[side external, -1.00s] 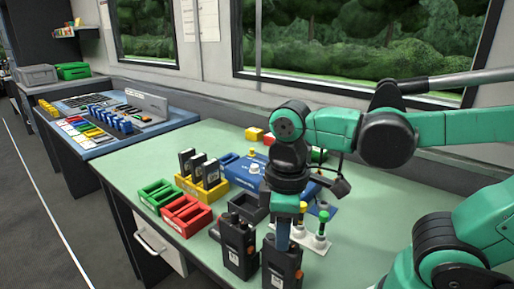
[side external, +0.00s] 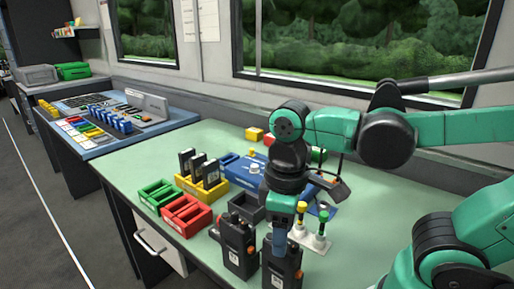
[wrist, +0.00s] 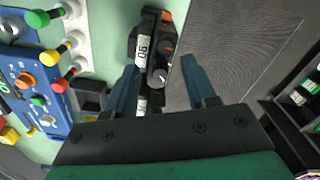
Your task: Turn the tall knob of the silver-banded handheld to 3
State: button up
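Two black handhelds stand upright at the table's front edge in the side view, a left one (side external: 238,250) and a right one (side external: 284,272). My gripper (side external: 279,250) is over the top of the right one, its fingers pointing down. A round dark knob (wrist: 160,77) with a pale mark lies between the fingers, apart from both. A second handheld (wrist: 143,104) is partly hidden by my gripper. I cannot make out a silver band or the dial numbers.
A white stand with yellow and green knobs (side external: 318,242) is close behind the right handheld. A dark empty tray (side external: 247,207), red bin (side external: 186,215), green bin (side external: 158,196) and yellow charger rack (side external: 202,188) stand to the left.

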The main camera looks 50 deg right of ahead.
jog(key=shift+r, duration=0.1)
jog(key=shift+r, duration=2.7)
jog(key=w+d+f+m+t, duration=0.4)
jog(key=w+f+t, duration=0.1)
jog(key=w+t, duration=0.1)
jog(key=shift+w+t, duration=0.3)
jog(key=shift+t, duration=0.3)
